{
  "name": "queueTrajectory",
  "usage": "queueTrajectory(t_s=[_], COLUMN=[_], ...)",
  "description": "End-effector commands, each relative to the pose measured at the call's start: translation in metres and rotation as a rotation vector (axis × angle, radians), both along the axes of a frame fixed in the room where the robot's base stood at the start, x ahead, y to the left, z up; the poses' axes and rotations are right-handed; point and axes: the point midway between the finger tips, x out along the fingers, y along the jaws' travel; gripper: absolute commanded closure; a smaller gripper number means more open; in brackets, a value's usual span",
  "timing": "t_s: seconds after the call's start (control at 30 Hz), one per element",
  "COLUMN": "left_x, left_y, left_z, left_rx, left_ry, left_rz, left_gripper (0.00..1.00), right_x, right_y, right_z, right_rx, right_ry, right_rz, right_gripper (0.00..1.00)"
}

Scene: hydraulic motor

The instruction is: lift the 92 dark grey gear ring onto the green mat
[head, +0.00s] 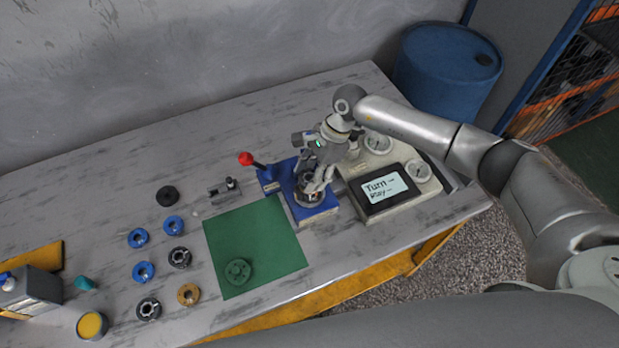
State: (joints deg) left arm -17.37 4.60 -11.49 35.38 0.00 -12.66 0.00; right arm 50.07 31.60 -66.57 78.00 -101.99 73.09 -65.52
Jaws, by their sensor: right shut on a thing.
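My right gripper (310,194) points down over the blue fixture (317,213) and is shut on a dark grey ring-shaped part (308,201), which looks like the gear ring. The fingers cover much of it, and no number can be read. Whether it is clear of the fixture cannot be told. The green mat (250,236) lies flat to the left of the fixture. A dark greenish gear-like part (238,272) lies on the mat near its front edge. My left gripper is not in view.
A red-knobbed lever (246,159) stands by the fixture. A control box (386,188) with a display and gauges is right of it. Left of the mat lie blue rings (138,238), dark rings (180,257) and an orange ring (188,294). The mat's back half is clear.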

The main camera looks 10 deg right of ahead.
Motion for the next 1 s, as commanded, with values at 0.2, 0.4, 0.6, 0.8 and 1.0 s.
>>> queueTrajectory(t_s=[0.2,0.4,0.6,0.8,1.0], left_x=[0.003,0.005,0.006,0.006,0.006], left_y=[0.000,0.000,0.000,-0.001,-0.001], left_z=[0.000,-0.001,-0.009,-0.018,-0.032], left_rx=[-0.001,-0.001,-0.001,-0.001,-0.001], left_ry=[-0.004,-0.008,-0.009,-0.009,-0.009], left_rz=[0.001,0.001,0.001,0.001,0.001], left_gripper=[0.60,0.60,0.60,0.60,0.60], right_x=[0.001,0.001,0.002,-0.013,-0.035], right_y=[0.000,0.000,0.000,0.006,0.015], right_z=[0.001,0.005,0.026,0.047,0.074], right_rx=[0.001,0.002,0.001,0.002,0.003], right_ry=[-0.002,-0.004,-0.007,-0.004,-0.007], right_rz=[-0.001,-0.001,0.000,0.003,0.003], right_gripper=[0.89,0.89,0.89,0.89,0.89])
